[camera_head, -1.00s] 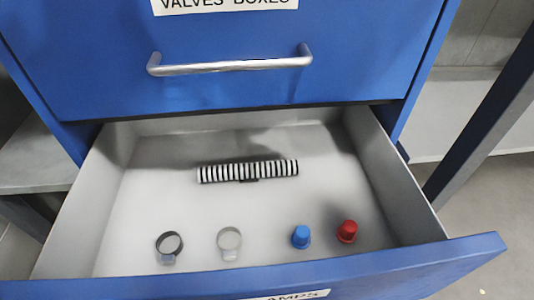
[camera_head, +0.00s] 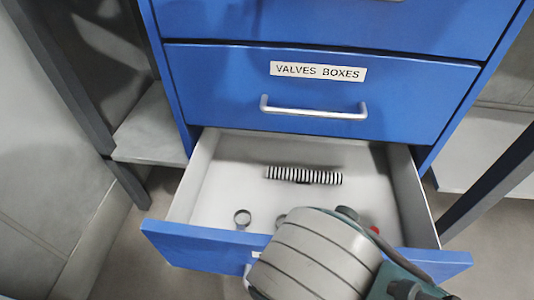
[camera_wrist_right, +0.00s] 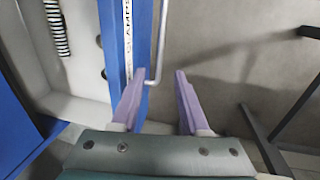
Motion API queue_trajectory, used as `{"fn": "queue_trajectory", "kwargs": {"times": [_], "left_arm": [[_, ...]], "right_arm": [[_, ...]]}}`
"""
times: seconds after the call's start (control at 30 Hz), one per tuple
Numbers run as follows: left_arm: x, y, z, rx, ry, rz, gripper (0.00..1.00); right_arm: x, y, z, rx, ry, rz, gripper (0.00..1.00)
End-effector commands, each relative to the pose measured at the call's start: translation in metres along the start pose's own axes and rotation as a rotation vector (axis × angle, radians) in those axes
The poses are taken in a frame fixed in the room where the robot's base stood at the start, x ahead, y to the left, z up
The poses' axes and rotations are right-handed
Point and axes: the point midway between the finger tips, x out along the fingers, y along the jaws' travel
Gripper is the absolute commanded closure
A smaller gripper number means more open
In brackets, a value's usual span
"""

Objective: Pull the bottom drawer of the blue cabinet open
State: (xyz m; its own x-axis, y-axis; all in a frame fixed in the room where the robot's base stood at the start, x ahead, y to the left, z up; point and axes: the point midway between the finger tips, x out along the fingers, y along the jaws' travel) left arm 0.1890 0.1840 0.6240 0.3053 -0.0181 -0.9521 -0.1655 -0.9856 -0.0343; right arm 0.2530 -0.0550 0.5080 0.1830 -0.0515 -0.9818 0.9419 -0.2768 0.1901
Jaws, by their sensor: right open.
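The blue cabinet (camera_head: 320,95) fills the middle of the head view. Its bottom drawer (camera_head: 190,246) stands pulled out, with its grey inside showing. My right arm covers part of the drawer front. In the right wrist view the drawer front (camera_wrist_right: 112,35) carries a label and a silver handle (camera_wrist_right: 161,35). My right gripper (camera_wrist_right: 160,71) is open, with its two purple fingers apart. The handle's near end shows between the fingertips, closer to the left one; contact cannot be told. In the head view the fingers are hidden. My left gripper is not in view.
Inside the drawer lie a striped roll (camera_head: 303,175), a ring clamp (camera_head: 242,217) and a red cap (camera_head: 375,229), partly hidden. The drawer labelled VALVES BOXES (camera_head: 318,71) above is shut. Dark shelf posts (camera_head: 75,85) stand at both sides. Floor shows beyond the handle.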

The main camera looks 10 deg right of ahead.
Motion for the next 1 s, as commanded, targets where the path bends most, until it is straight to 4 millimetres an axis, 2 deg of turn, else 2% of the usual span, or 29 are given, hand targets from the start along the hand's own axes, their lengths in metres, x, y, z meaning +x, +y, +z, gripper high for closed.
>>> {"fn": "queue_trajectory", "kwargs": {"times": [0.3,0.5,0.63,0.93,1.0], "left_arm": [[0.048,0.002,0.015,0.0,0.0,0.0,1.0],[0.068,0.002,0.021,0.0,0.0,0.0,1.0],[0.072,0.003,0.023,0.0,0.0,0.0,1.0],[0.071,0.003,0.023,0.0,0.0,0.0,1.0],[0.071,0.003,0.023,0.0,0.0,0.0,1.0]], "right_arm": [[0.063,-0.003,0.001,0.0,-0.004,-0.003,0.55],[0.091,-0.002,0.001,0.0,-0.002,-0.002,0.55],[0.097,-0.002,0.001,0.0,-0.002,-0.003,0.55],[0.097,-0.002,0.001,0.001,-0.002,-0.003,0.55],[0.097,-0.002,0.001,0.001,-0.002,-0.003,0.63]]}}
